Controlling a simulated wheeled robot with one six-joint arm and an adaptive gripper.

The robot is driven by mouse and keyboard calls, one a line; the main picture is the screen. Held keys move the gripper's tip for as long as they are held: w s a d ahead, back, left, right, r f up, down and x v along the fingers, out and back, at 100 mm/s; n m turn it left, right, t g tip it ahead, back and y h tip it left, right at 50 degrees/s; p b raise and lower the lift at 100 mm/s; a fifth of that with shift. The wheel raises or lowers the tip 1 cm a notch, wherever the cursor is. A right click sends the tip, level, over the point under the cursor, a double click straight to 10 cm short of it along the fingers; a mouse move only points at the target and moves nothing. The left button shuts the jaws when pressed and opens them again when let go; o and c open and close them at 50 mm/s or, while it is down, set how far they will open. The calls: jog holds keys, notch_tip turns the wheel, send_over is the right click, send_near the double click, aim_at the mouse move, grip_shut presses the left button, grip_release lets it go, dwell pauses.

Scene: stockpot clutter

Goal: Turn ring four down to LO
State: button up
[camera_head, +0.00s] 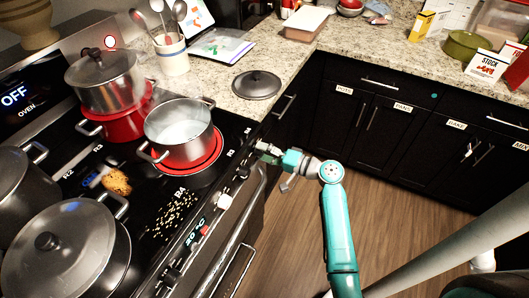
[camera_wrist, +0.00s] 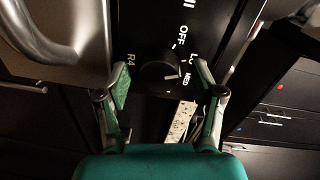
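The knob labelled R4 (camera_wrist: 158,70) is round and black, with OFF, LO and MED printed around it. Its pale mark points to the right, close to MED. My gripper (camera_wrist: 160,90) is open, with one green-padded finger on each side of the knob; I cannot tell whether they touch it. In the head view my gripper (camera_head: 266,150) is at the far end of the stove's front knob row and hides the knob there. An open pot (camera_head: 180,122) with pale contents stands on a red-glowing ring (camera_head: 200,164), near an R4 label.
A lidded pot (camera_head: 105,85) stands on another red ring, and a large lidded pan (camera_head: 65,252) is at the front left. A loose lid (camera_head: 257,85) lies on the counter. A brown piece (camera_head: 117,181) and scattered grains (camera_head: 172,215) lie on the cooktop. An oven handle (camera_head: 222,240) runs below the knobs.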

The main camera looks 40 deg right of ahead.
jog(key=shift+s, duration=0.1)
jog(key=v, duration=1.1)
jog(key=shift+s+d, duration=0.25)
jog(key=shift+s, duration=0.1)
jog(key=s+a+f+g+h, duration=0.2)
jog(key=s+a+f+h, duration=0.1)
jog(key=a+f, duration=0.35)
jog(key=s+a+f+g+h, duration=0.1)
jog(key=s+a+f+h, duration=0.1)
jog(key=s+a+f, duration=0.35)
jog(key=s+a+f+n+g+h, duration=0.1)
jog(key=s+a+n+h, duration=0.1)
jog(key=s+a, duration=0.55)
jog(key=s+a+r+n+t, duration=0.3)
jog(key=s+r+n, duration=0.6)
jog(key=s+r, duration=0.5)
notch_tip(320, 180, up, 2)
jog(key=shift+a+r, duration=0.15)
jog(key=shift+a, duration=0.55)
